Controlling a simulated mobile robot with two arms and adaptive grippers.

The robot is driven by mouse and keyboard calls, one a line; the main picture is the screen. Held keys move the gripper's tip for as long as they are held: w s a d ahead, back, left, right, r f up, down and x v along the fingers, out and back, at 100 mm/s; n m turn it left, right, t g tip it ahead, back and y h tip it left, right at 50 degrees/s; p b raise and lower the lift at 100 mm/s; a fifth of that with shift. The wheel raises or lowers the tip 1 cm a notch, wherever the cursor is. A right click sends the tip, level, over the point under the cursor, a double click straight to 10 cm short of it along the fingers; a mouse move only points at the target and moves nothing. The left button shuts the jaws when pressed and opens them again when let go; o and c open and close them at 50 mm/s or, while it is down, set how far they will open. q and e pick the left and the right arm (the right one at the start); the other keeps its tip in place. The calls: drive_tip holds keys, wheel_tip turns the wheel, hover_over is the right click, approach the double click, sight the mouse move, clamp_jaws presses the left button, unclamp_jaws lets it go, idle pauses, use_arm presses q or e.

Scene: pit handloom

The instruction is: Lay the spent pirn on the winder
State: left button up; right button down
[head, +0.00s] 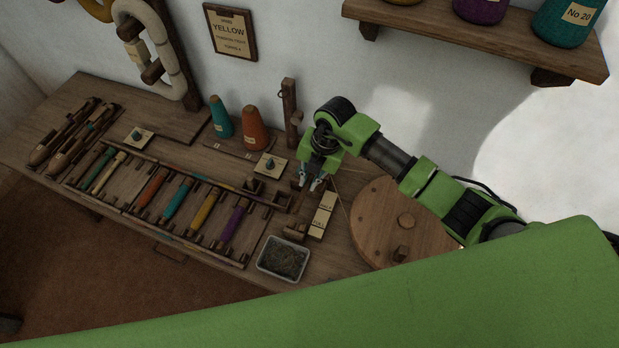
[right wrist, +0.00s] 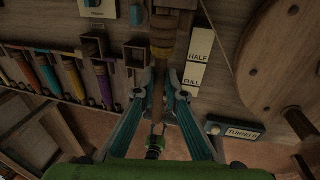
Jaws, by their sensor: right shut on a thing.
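My right gripper (head: 312,184) is above the right part of the bench, left of the winder's big wooden wheel (head: 380,238). In the right wrist view the gripper (right wrist: 162,84) is shut on a slim bare wooden pirn (right wrist: 158,98), which lies lengthwise between the fingers. Its thicker end points to the top of that picture. The pirn is hard to make out in the head view. Small wooden holders (head: 294,232) stand below the gripper, beside the HALF/FULL card (head: 323,214). The wheel also shows in the right wrist view (right wrist: 286,50). My left gripper is not in view.
A rack (head: 137,209) with several coloured pirns lies left of the gripper. A grey tray (head: 283,258) of dark stuff sits at the front edge. Teal (head: 221,117) and orange (head: 255,128) cones and an upright post (head: 290,100) stand behind. A shelf (head: 480,32) overhangs at upper right.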

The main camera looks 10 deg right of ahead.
drive_tip(key=shift+s+d+b+x, duration=0.1)
drive_tip(key=shift+d+b+x, duration=0.15)
drive_tip(key=shift+b+x, duration=1)
drive_tip(key=shift+s+d+b+x, duration=0.1)
drive_tip(key=shift+d+b+x, duration=0.2)
drive_tip(key=shift+b+x, duration=0.95)
drive_tip(key=shift+s+d+b+x, duration=0.1)
drive_tip(key=shift+d+b+x, duration=0.15)
drive_tip(key=shift+b+x, duration=1)
drive_tip(key=shift+f+p, duration=0.5)
drive_tip(key=shift+f, duration=0.15)
drive_tip(key=c, duration=2)
unclamp_jaws()
drive_tip(key=o, duration=0.3)
drive_tip(key=p+v, duration=0.2)
drive_tip(key=a+p+v, duration=0.1)
drive_tip(key=p+v, duration=0.1)
drive_tip(key=v, duration=0.1)
drive_tip(key=p+v, duration=0.3)
drive_tip(key=shift+w+a+r, duration=0.15)
drive_tip(key=shift+w+a, duration=0.1)
drive_tip(key=shift+a, duration=0.05)
